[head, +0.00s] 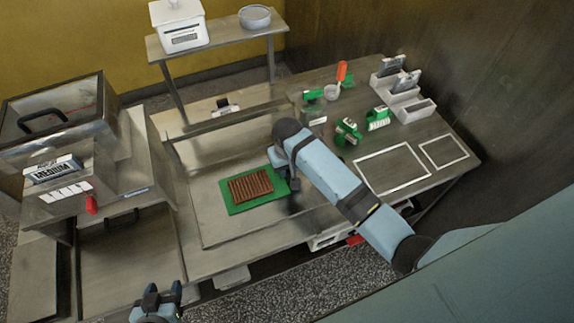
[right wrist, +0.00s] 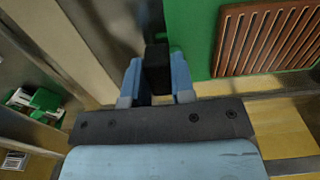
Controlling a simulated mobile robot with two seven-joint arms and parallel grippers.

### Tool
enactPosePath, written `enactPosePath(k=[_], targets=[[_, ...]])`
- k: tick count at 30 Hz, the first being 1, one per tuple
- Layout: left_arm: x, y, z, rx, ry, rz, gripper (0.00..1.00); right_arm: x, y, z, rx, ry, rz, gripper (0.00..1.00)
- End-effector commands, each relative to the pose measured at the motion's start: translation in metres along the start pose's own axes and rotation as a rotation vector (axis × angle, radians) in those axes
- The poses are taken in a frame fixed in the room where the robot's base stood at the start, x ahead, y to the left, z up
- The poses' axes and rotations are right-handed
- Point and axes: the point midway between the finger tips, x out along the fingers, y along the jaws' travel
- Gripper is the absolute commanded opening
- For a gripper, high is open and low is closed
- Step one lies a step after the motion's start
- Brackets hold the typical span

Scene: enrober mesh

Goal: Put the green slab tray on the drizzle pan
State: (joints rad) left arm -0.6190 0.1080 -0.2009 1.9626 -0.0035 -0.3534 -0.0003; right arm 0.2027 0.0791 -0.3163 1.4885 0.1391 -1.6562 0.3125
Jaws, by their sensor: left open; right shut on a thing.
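The green slab tray (head: 238,207) carries a ridged brown slab (head: 250,186) and is over the wide flat metal panel left of the table's middle. That panel (head: 220,232) may be the drizzle pan; I cannot tell for sure. I cannot tell whether the tray touches it. My right gripper (head: 292,186) is at the tray's right edge. In the right wrist view the right gripper (right wrist: 157,80) is shut on a dark block beside the green tray (right wrist: 192,35), apparently its handle. My left gripper (head: 163,296) is open and empty at the bottom left, away from the tray.
White outlined rectangles (head: 391,170) on the right are empty. A metal machine (head: 62,115) is at the left.

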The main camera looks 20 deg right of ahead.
Motion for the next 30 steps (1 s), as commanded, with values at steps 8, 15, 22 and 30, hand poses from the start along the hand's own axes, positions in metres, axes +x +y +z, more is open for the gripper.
enactPosePath(k=[8,15,22,30], targets=[[-0.002,0.002,0.003,-0.001,-0.006,0.002,0.53,0.000,0.000,0.000,0.000,0.000,0.000,0.49],[-0.002,0.002,0.003,-0.001,-0.005,0.002,0.53,-0.006,0.000,-0.001,0.000,0.002,0.000,0.49],[-0.001,0.001,0.002,-0.001,-0.003,0.002,0.53,-0.047,0.000,-0.001,0.000,0.005,-0.001,0.49],[0.000,0.001,0.000,-0.001,0.000,0.002,0.53,-0.102,0.000,-0.001,0.000,0.003,0.000,0.49]])
